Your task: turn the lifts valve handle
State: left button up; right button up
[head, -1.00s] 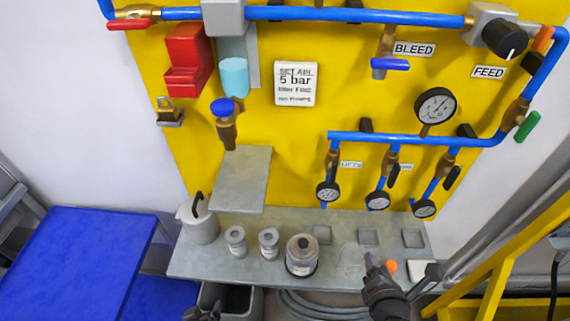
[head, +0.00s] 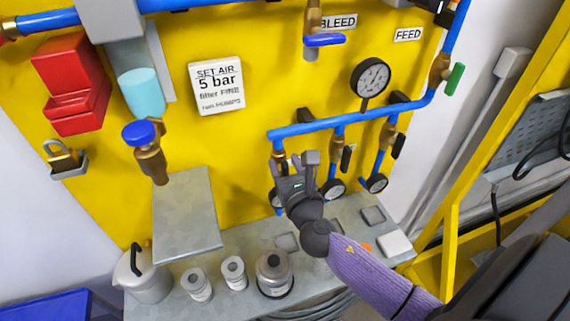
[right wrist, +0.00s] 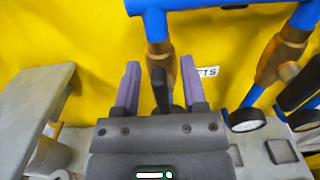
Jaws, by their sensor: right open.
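The lifts valve is the brass valve (head: 279,151) on the leftmost drop of the blue manifold pipe. Its black lever handle (right wrist: 160,92) hangs down in the right wrist view, beside the partly hidden "LIFTS" label (right wrist: 207,72). My right gripper (head: 290,162) is in front of this valve, with its fingers pointing at the board. In the right wrist view my right gripper (right wrist: 160,80) is open, with one purple finger on each side of the handle and gaps visible. In the head view the gripper hides the handle. My left gripper is not in view.
Two neighbouring drops carry valves with black handles (head: 346,158) close to the right. Small gauges (head: 333,189) hang below. A grey shelf (head: 215,250) underneath holds a jug (head: 143,275) and several canisters. A yellow frame (head: 450,240) stands at the right.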

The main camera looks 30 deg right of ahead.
grip_shut()
jog(key=shift+m, duration=0.3)
jog(key=m, duration=0.2)
jog(key=d+m+b, duration=0.1)
jog(key=shift+s+f+m, duration=0.15)
jog(key=shift+m, duration=0.25)
jog(key=shift+s+d+f+m+b, duration=0.1)
jog(key=shift+d+f+m+b, duration=0.25)
jog(key=shift+m, duration=1.9)
jog(key=shift+s+d+f+m+b, duration=0.1)
jog(key=shift+d+f+m+b, duration=0.3)
jog(key=shift+m, duration=1.8)
jog(key=shift+d+f+m+b, duration=0.15)
jog(key=shift+f+m, duration=0.35)
jog(key=shift+m, duration=1.75)
jog(key=shift+a, duration=0.15)
